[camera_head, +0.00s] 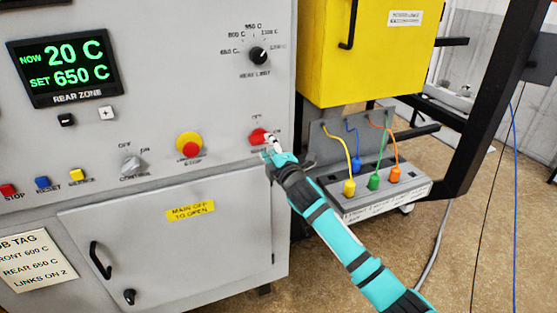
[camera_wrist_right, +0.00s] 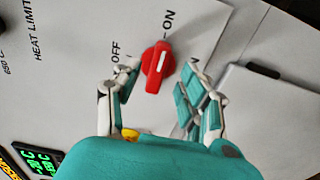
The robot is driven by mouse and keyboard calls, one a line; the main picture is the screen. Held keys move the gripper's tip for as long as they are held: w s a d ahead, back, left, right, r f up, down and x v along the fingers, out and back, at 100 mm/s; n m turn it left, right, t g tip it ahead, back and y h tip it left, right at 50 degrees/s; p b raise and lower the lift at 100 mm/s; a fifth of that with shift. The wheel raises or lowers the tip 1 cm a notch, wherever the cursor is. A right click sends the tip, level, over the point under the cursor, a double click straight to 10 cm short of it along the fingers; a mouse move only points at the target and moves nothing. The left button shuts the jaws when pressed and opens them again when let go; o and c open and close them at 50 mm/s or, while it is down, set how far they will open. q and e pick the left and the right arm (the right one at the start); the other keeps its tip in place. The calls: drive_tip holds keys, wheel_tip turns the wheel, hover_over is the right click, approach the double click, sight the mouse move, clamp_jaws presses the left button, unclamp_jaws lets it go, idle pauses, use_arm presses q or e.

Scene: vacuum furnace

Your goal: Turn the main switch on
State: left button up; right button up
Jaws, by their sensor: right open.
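The main switch (camera_head: 257,134) is a red rotary knob low on the right side of the grey front panel. In the right wrist view the red knob (camera_wrist_right: 157,70) shows OFF lettering to its upper left and ON lettering above it. Its white line runs roughly towards ON; I cannot tell whether it is fully there. My right gripper (camera_head: 268,143) is at the switch, partly hiding it and its lettering. In the wrist view its fingers (camera_wrist_right: 160,76) are open, one on each side of the knob; contact is unclear. My left gripper is out of view.
A red-and-yellow stop button (camera_head: 189,145) and control knob (camera_head: 132,163) sit left of the switch. The heat limit dial (camera_head: 258,55) is above. A cabinet door (camera_head: 175,250) lies below. At right are a yellow box (camera_head: 365,55) and coloured plugs (camera_head: 373,181) with cables.

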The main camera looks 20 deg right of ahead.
drive_tip(key=s, duration=0.8)
drive_tip(key=shift+d, duration=0.15)
drive_tip(key=shift+s+f, duration=0.1)
drive_tip(key=shift+f, duration=0.05)
